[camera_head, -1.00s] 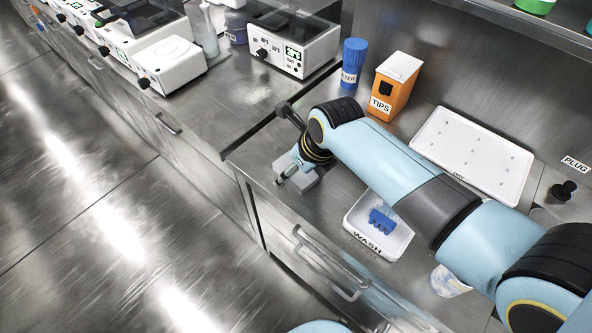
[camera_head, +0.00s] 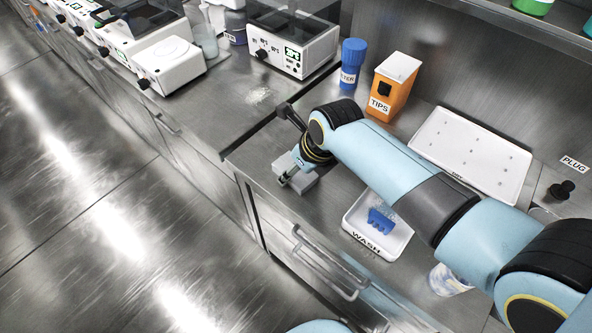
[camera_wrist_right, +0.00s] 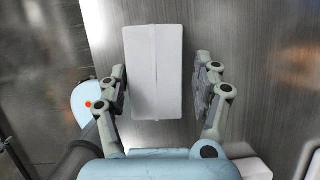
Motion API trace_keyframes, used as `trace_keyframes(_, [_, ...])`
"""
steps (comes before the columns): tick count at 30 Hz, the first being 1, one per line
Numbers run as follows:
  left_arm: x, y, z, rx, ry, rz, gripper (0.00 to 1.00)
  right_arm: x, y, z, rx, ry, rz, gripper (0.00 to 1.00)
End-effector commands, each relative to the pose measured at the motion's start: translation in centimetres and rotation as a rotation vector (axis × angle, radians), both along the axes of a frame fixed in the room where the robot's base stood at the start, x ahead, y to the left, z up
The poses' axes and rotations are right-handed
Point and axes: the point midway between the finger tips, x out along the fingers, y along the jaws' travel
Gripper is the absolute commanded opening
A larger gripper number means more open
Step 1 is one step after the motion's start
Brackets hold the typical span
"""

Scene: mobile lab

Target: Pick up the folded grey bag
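A pale grey, flat-sided block-like bundle (camera_head: 300,186), which looks like the folded grey bag, lies on the steel bench under my right wrist. In the right wrist view the bag (camera_wrist_right: 154,72) is a pale rectangle with a lengthwise crease. My right gripper (camera_wrist_right: 162,88) is open, with one finger on each side of the bag's lower half. The left finger is close to its edge; the right finger has a clear gap. In the head view the right gripper (camera_head: 285,181) is partly hidden by its own wrist. My left gripper is not in view.
A white WASH tray (camera_head: 363,240) holding a blue rack (camera_head: 381,221) is right of the bag. The bench front edge is close to the bag.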

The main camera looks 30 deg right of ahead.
Motion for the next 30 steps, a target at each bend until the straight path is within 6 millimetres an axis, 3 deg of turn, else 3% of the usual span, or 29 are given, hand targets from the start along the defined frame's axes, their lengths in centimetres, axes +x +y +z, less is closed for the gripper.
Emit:
trace_keyframes(5, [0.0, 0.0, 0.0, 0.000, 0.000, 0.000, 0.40, -0.4, 0.6, -0.4, 0.015, 0.011, -0.003, 0.27])
trace_keyframes(20, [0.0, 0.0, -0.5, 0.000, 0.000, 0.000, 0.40, -0.7, 0.6, -0.3, 0.016, 0.018, -0.003, 0.27])
trace_keyframes(27, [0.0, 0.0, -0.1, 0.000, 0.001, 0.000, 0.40, -0.3, 0.5, 4.2, 0.012, 0.006, -0.001, 0.27])
trace_keyframes(30, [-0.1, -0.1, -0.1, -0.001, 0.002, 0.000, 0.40, -1.5, -1.7, 5.4, 0.004, 0.010, -0.001, 0.27])
